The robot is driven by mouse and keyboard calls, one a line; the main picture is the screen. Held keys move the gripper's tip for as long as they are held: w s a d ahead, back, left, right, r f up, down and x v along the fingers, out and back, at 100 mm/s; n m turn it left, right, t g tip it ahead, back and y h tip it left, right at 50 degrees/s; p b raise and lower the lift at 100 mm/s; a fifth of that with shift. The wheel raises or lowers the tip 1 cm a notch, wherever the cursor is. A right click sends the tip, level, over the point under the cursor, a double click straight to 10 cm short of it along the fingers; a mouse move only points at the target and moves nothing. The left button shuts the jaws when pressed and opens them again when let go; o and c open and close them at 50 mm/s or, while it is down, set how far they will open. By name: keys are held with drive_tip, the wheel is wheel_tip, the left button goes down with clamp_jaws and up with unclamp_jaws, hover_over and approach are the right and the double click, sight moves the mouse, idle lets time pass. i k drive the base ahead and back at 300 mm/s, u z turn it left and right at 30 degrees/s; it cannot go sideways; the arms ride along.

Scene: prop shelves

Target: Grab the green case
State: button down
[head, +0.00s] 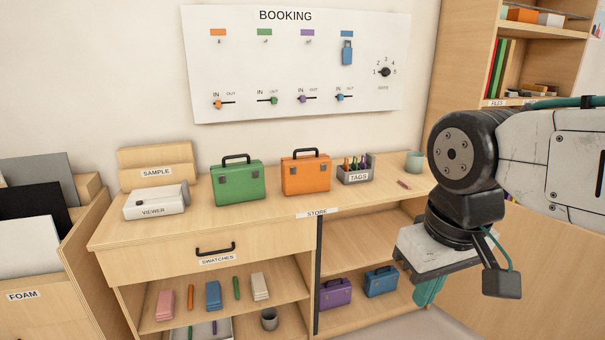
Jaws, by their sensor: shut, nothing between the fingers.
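The green case (238,184) stands upright on the counter top, left of the orange case (306,174). Its dark handle is on top and two dark latches show on its front. Nothing covers it. My gripper (428,294) is at the right, in front of the cabinet's right end, well to the right of the green case and lower in the picture. Its fingers point down, are shut and hold nothing. They are partly hidden behind the wrist housing.
The viewer (152,203) and sample box (156,163) stand left of the green case. The tags holder (357,170) and a cup (414,161) stand right of the orange case. Purple (334,293) and blue (381,281) cases sit on the lower shelf. The booking board (290,65) hangs behind.

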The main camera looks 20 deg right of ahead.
sight(242, 182)
drive_tip(key=u, duration=1)
drive_tip(key=i, duration=1)
drive_tip(key=z, duration=1)
